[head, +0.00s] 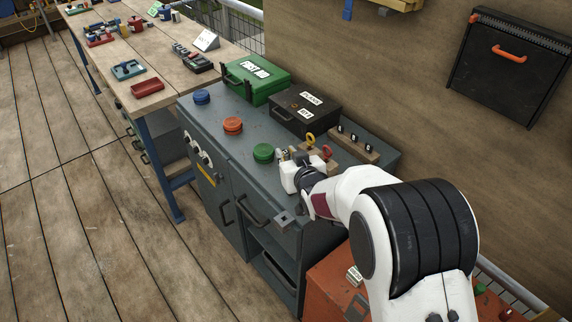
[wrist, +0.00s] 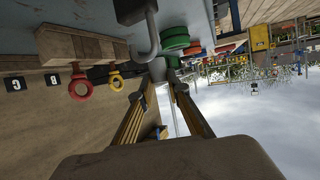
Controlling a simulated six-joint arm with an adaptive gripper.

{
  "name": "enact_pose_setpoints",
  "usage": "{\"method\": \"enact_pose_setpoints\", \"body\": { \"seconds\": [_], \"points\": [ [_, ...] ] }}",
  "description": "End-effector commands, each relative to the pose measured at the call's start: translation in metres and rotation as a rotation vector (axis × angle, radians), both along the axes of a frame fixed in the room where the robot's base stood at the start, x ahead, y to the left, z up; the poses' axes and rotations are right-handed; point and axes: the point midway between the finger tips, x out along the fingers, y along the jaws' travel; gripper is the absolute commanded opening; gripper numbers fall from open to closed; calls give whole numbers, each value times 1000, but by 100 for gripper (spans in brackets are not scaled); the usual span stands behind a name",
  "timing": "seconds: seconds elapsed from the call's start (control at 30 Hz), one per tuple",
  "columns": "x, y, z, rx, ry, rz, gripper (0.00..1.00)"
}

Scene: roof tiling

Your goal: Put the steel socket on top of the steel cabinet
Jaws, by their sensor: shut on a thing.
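The steel cabinet (head: 222,188) is blue-grey, with doors, knobs and a flat top that carries several things. My gripper (head: 284,156) is over the right part of its top, just right of the green round piece. In the wrist view my gripper (wrist: 165,84) has its two fingers closed around a small grey metal piece (wrist: 157,70), which looks like the steel socket. The fingers hide much of it. I cannot tell whether it touches the cabinet top. In the head view the socket is too small and covered to make out clearly.
Blue (head: 201,97), orange (head: 233,125) and green (head: 263,152) round pieces stand in a row on the cabinet. A green first aid box (head: 258,92), a black case (head: 318,100) and a wooden block with eye bolts (head: 350,145) stand behind. A grey hook (wrist: 146,38) is close to my fingertips.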

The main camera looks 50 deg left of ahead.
Motion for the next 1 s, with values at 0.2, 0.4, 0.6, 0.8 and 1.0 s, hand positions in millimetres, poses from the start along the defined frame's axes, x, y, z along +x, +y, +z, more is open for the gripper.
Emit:
{"method": "enact_pose_setpoints", "body": {
  "seconds": [0.2, 0.4, 0.6, 0.8, 1.0],
  "points": [
    [0, 0, -20, 1, 0, 0, 0],
    [0, 0, -22, 1, 0, 0, 0],
    [0, 0, -23, 1, 0, 0, 0],
    [0, 0, -38, 0, 1, 0, 0],
    [0, 0, -56, 0, 0, 0, 0]
  ]
}}
